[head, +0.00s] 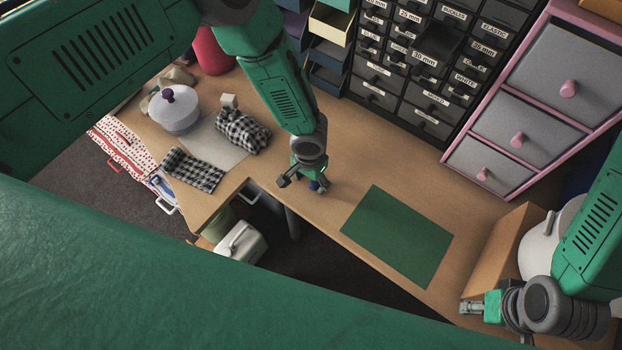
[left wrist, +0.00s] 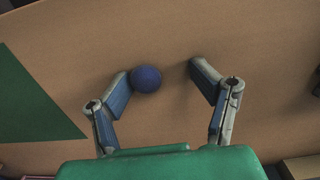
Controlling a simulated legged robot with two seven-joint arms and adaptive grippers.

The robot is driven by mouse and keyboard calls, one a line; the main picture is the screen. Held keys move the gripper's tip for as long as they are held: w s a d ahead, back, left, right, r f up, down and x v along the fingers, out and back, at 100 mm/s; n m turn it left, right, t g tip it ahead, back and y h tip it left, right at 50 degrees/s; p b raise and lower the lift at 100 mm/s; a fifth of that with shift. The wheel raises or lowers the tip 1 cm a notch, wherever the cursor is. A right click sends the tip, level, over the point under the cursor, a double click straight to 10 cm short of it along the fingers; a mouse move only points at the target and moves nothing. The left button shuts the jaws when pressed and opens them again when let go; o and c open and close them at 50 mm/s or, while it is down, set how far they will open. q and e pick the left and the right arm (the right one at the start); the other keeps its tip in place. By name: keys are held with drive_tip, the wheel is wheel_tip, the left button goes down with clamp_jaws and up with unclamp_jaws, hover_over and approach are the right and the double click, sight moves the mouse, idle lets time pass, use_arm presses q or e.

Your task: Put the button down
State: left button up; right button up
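A round blue button (left wrist: 147,79) lies on the wooden table, as the left wrist view shows. My left gripper (left wrist: 159,75) is open above the table with its fingers spread. The button is between the fingertips, at or very near the left one, with a clear gap to the right finger. In the head view my left gripper (head: 304,185) is low over the table, left of the green mat (head: 397,235). A small blue patch shows at its fingers there, too small to tell as button or finger pad. My right gripper (head: 472,307) is at the lower right, apart from the button; its opening is unclear.
Black-and-white checked cloths (head: 194,169) and a white lidded pot (head: 174,112) are on the table at the left. Labelled dark drawers (head: 430,60) and a pink-framed drawer unit (head: 530,110) stand behind. A cardboard box (head: 508,247) is at the right. Table around the mat is clear.

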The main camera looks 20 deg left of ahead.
sight(309, 183)
use_arm(q)
drive_tip(key=shift+s+d+f, duration=0.1)
drive_tip(key=shift+s+f, duration=0.15)
drive_tip(key=shift+s, duration=0.2)
drive_tip(key=shift+a+r+p, duration=0.2)
drive_tip(key=shift+r+p, duration=0.2)
drive_tip(key=shift+p, duration=0.1)
drive_tip(key=r, duration=0.2)
drive_tip(key=w+r+b, duration=0.1)
drive_tip(key=r, duration=0.1)
drive_tip(key=shift+r, duration=0.25)
wheel_tip(309, 183, up, 10)
drive_tip(key=shift+w+f, duration=0.15)
drive_tip(key=shift+f, duration=0.05)
use_arm(e)
drive_tip(key=shift+w+f, duration=0.1)
drive_tip(key=shift+f, duration=0.15)
